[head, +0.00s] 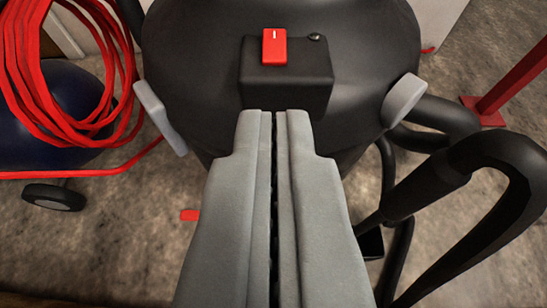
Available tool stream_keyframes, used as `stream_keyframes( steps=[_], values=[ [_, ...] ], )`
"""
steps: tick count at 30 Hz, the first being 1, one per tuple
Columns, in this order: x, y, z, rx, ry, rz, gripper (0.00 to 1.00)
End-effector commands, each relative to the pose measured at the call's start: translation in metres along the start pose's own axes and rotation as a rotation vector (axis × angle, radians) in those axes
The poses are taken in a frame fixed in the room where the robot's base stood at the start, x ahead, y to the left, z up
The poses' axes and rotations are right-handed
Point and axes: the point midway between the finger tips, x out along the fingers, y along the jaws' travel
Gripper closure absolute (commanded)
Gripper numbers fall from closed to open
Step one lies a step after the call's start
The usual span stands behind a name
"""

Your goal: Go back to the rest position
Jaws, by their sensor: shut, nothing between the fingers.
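My gripper (274,116) reaches up the middle of the head view with its two grey fingers closed together and nothing between them. Its tips lie in the picture just below a black switch box (255,85) on a dark, rounded vacuum-like machine (190,40). A red rocker switch (274,50) with a white mark sits on the box. I cannot tell whether the tips touch the box. The fingers hide part of the machine's lower front.
A coiled red cable (75,110) lies at the left over a dark blue wheeled body (65,85). A thick black hose (490,150) loops at the right, near a red post (515,80). A small red piece (190,214) lies on the brownish floor (120,240).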

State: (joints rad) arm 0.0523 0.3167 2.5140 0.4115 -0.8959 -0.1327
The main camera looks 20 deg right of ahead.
Motion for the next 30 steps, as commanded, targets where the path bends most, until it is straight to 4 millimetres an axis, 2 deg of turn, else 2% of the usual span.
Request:
stream_keyframes(
  steps=[9, 13, 20, 30],
  values=[
    [0.0, 0.0, -0.001, 0.001, 0.001, 0.0, 1.0],
    [-0.004, -0.002, -0.011, 0.005, 0.008, -0.01, 1.0],
    [-0.024, -0.013, -0.056, 0.023, 0.032, -0.062, 1.0],
    [-0.068, -0.028, -0.128, 0.037, 0.073, -0.144, 1.0]
  ],
)
